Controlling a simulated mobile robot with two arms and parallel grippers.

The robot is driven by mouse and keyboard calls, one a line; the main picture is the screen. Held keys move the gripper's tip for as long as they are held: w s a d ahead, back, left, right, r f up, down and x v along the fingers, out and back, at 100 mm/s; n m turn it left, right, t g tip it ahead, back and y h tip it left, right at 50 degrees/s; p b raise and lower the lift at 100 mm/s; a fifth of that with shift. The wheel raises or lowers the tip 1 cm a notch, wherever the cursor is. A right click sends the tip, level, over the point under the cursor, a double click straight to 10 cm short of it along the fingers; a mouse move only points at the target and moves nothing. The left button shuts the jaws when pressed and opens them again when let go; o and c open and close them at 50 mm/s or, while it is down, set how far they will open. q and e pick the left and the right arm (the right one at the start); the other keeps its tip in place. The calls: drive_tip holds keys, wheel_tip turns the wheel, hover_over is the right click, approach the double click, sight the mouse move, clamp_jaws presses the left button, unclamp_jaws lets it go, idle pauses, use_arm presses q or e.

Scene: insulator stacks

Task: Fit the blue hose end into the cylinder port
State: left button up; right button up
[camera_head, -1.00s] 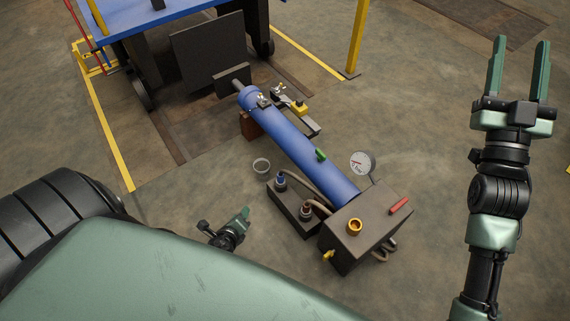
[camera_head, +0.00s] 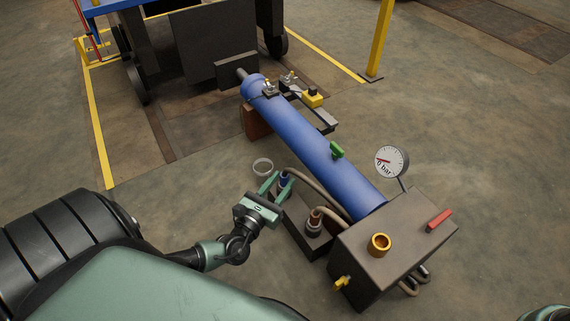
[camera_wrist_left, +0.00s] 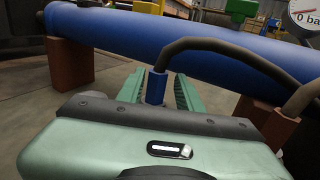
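The blue hose end (camera_head: 285,181) stands upright on the dark holder block (camera_head: 303,233), with its hose curving right toward the dark box. My left gripper (camera_head: 277,184) has its green fingers open on either side of it. In the left wrist view, the blue hose end (camera_wrist_left: 157,88) is between the two spread fingers, with visible gaps. The blue cylinder (camera_head: 315,150) lies slanted just behind, with a green fitting (camera_head: 337,150) on its side. I cannot tell which opening is the port. My right gripper is out of view.
A red-brown hose end (camera_head: 315,217) stands on the same block. The dark box (camera_head: 390,245) has a brass fitting (camera_head: 379,244) and a red handle (camera_head: 439,219). A gauge (camera_head: 391,161) reads near 0 bar.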

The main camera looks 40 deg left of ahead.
sight(287, 173)
use_arm(q)
drive_tip(key=w+b, duration=0.1)
drive_tip(key=w, duration=0.2)
drive_tip(key=w+b, duration=0.1)
drive_tip(key=shift+w+a+f+b, duration=0.25)
drive_tip(key=shift+w+a+b, duration=0.05)
drive_tip(key=shift+a, duration=0.1)
drive_tip(key=shift+w+r, duration=0.1)
drive_tip(key=shift+w, duration=0.2)
clamp_jaws()
drive_tip(key=shift+r, duration=0.15)
